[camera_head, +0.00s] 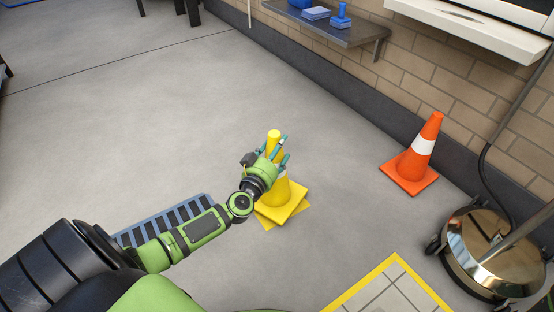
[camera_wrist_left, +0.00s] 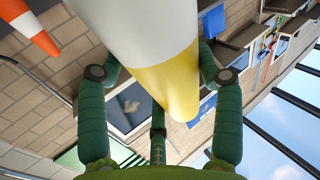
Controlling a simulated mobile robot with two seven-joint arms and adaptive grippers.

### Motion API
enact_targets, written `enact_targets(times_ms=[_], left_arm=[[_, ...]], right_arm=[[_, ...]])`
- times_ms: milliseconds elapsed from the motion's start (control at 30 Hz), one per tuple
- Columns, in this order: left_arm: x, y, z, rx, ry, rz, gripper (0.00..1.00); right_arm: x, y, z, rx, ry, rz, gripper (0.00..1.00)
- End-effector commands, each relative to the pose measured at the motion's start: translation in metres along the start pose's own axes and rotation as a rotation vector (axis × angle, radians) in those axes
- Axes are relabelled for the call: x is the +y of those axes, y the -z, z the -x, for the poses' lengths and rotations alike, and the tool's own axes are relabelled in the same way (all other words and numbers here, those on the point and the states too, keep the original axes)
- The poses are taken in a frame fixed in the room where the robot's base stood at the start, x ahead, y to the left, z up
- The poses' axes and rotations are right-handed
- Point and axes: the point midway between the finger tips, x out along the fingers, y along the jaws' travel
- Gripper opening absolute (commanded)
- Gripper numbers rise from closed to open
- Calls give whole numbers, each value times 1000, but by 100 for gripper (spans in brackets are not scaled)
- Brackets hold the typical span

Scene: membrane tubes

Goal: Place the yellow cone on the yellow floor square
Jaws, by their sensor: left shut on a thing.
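The yellow cone (camera_head: 274,137) is upright, with its square base over the yellow floor square (camera_head: 267,224). Only edges of the floor square show, turned a little against the base. I cannot tell whether the base touches the floor. My left gripper (camera_head: 276,157) is shut on the upper part of the cone. In the left wrist view the cone (camera_wrist_left: 170,88), with a pale band and a yellow tip, lies between the green fingers of the gripper (camera_wrist_left: 160,95). My right gripper is not in view.
An orange cone with a white band (camera_head: 417,150) stands to the right near the brick wall. A shiny round metal machine (camera_head: 495,250) stands at the lower right. A yellow-bordered tiled area (camera_head: 390,290) is at the bottom. A slatted grate (camera_head: 165,222) lies left. Floor behind is clear.

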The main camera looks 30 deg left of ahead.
Motion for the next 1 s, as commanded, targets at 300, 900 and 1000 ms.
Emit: enact_targets(times_ms=[300, 900, 1000], left_arm=[[-2, -11, -1, 7, 1, -2, 8], [-3, -17, 0, 1, 1, -1, 90], [-3, -16, 0, 2, 1, -1, 90]], right_arm=[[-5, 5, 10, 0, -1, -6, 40], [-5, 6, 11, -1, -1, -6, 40], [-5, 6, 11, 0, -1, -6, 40]])
